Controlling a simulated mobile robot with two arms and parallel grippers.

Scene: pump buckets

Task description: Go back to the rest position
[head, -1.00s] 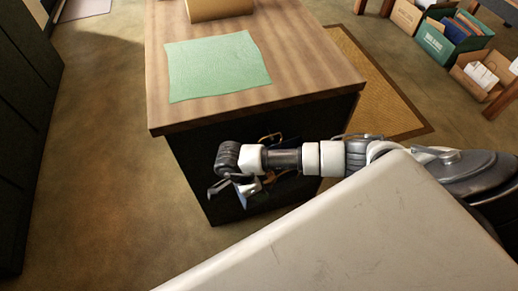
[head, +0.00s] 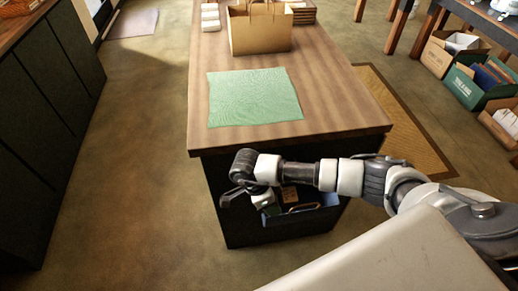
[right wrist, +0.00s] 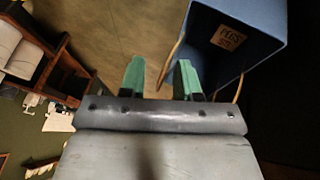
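My right gripper (head: 236,196) is in front of the dark end of the wooden-topped counter, below its top edge. In the right wrist view its two green-tipped fingers (right wrist: 160,80) are apart. A blue bag or bin (head: 318,214) with tan handles and a label shows behind and below my right forearm; it also shows at the upper right of the right wrist view (right wrist: 262,30). One tan handle reaches into the gap between the fingers in that picture; I cannot tell whether it touches them. My left gripper is out of view.
The counter (head: 345,105) carries a green cloth (head: 254,97) and a brown paper bag (head: 260,32). Dark cabinets (head: 50,105) line the left. Boxes (head: 480,85) stand at the right, beyond a tan mat (head: 400,120). The floor (head: 140,140) between cabinets and counter is clear.

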